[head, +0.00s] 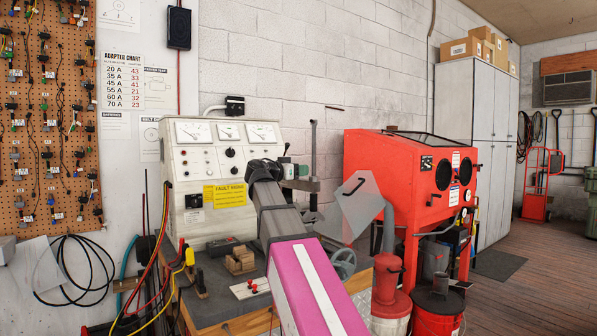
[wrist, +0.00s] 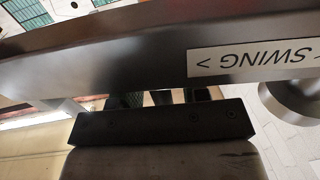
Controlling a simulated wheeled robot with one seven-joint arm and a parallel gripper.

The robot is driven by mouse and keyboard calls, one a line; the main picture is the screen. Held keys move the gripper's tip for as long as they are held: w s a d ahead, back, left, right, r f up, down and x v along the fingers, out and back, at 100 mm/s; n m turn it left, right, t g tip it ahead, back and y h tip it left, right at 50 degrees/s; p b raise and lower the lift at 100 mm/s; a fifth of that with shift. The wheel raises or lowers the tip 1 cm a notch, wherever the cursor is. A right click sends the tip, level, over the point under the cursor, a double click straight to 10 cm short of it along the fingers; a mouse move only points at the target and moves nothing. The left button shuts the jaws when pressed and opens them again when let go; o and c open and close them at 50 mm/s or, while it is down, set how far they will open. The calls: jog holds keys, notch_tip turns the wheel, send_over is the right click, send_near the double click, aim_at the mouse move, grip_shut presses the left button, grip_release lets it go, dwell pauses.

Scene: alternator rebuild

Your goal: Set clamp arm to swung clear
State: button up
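The clamp arm (wrist: 130,60) is a dark grey bar that crosses the wrist view very close to the camera. It carries a white label (wrist: 255,58) reading "SWING", upside down, and a round grey knob (wrist: 290,102) is at its right end. My gripper (wrist: 162,98) shows as a dark block below the bar, with dark finger parts just beyond it. The fingertips are hidden behind the bar, so I cannot tell grip or contact. In the head view the clamp arm (head: 301,185) is beside an upright post, and my forearm hides part of that area.
A cream tester (head: 226,150) with dials stands on the bench behind my arm. A red blast cabinet (head: 400,185) stands right of the bench, near a clear tilted panel (head: 360,203).

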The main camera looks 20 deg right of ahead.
jog(key=shift+a, duration=0.1)
jog(key=v, duration=1)
jog(key=shift+s+a, duration=0.2)
